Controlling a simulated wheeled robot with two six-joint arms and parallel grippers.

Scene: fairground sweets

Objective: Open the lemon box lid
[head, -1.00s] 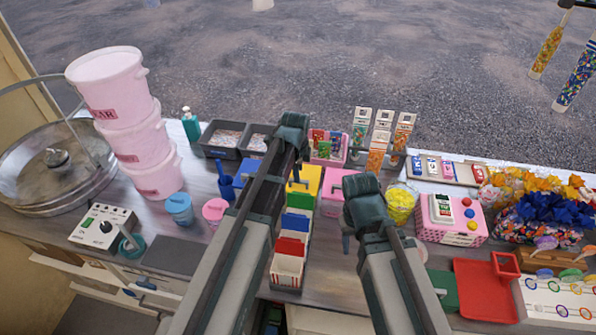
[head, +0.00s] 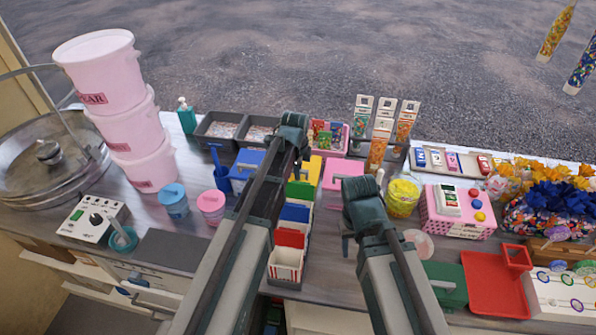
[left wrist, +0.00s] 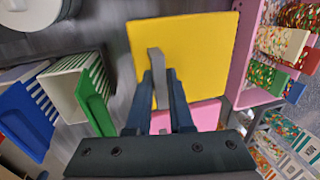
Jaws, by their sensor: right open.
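The lemon box's yellow lid (left wrist: 205,60) lies flat and shut in the left wrist view, with a grey upright handle (left wrist: 156,62) on it. In the head view the yellow box (head: 311,172) shows just right of my left arm, partly hidden by it. My left gripper (left wrist: 160,88) is at the lid, with its two dark fingers on either side of the handle. Whether they press on it is unclear. The left fingertips are hidden in the head view. My right gripper (head: 347,243) is open and empty above the counter, right of the row of boxes.
A pink-lidded box (head: 344,170) adjoins the lemon box on the right. Green (head: 300,189), blue (head: 295,212) and red (head: 290,238) pieces stand in front. A blue-lidded box (head: 243,168) is left of my arm. A yellow tub (head: 402,198) stands right.

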